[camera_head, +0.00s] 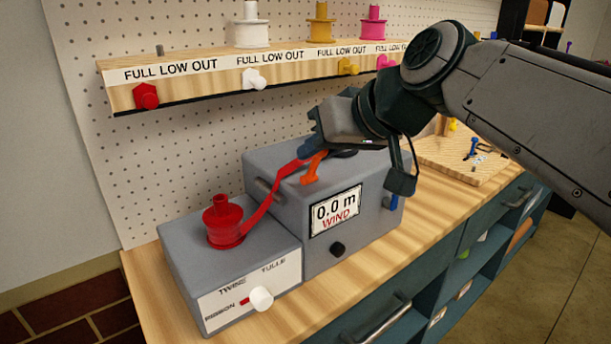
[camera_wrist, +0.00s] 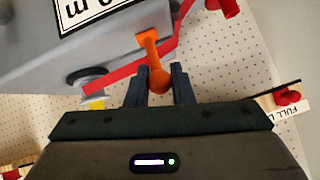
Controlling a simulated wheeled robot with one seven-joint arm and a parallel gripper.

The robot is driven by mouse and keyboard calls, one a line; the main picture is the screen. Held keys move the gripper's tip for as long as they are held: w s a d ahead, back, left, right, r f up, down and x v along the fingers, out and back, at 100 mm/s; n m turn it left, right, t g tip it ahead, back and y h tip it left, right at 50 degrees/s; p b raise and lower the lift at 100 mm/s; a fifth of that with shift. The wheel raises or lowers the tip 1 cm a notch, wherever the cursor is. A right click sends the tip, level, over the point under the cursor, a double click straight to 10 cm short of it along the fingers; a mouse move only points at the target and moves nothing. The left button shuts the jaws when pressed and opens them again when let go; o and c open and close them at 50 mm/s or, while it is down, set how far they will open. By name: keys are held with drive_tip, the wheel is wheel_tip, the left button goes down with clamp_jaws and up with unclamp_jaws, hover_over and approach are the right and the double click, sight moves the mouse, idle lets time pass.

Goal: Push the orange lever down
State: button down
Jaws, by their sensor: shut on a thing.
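The orange lever (camera_head: 313,169) stands tilted on top of the grey winder box (camera_head: 285,217). Its rounded end sits between my gripper's fingers in the wrist view, where the lever (camera_wrist: 151,47) rises from the box edge. My gripper (camera_wrist: 160,82) is shut on that end, with a finger on each side. In the head view my gripper (camera_head: 311,149) is just above the lever, reaching in from the upper right. The contact is partly hidden there by the fingers. The box display (camera_head: 336,211) reads "0.0 m WIND".
A red ribbon (camera_head: 266,204) runs from the red spool (camera_head: 223,223) across the box top, close beside the lever. A white selector knob (camera_head: 261,298) is on the lower box front. A spool shelf (camera_head: 205,67) hangs behind. A wooden board (camera_head: 450,160) lies right.

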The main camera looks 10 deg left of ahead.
drive_tip(key=b, duration=0.1)
drive_tip(key=f+t+b, duration=0.1)
drive_tip(key=b, duration=0.1)
drive_tip(key=shift+s+d+f+y, duration=0.1)
drive_tip(key=shift+s+d+y, duration=0.15)
drive_tip(key=shift+y, duration=0.15)
drive_tip(key=shift+s+b, duration=0.1)
drive_tip(key=shift+b, duration=0.7)
drive_tip(key=shift+d+t+y+b, duration=0.15)
drive_tip(key=shift+t+y+b, duration=0.15)
drive_tip(key=shift+b, duration=0.2)
drive_tip(key=c, duration=1.3)
unclamp_jaws()
drive_tip(key=shift+r, duration=0.2)
drive_tip(key=d+r+p, duration=0.1)
drive_tip(key=d+r, duration=0.2)
drive_tip(key=d, duration=0.1)
drive_tip(key=s+d+r+p, duration=0.1)
drive_tip(key=d+r, duration=0.2)
drive_tip(key=r, duration=0.1)
drive_tip(key=d+r+p, duration=0.2)
drive_tip(key=d+r, duration=0.2)
drive_tip(key=shift+s+d, duration=0.3)
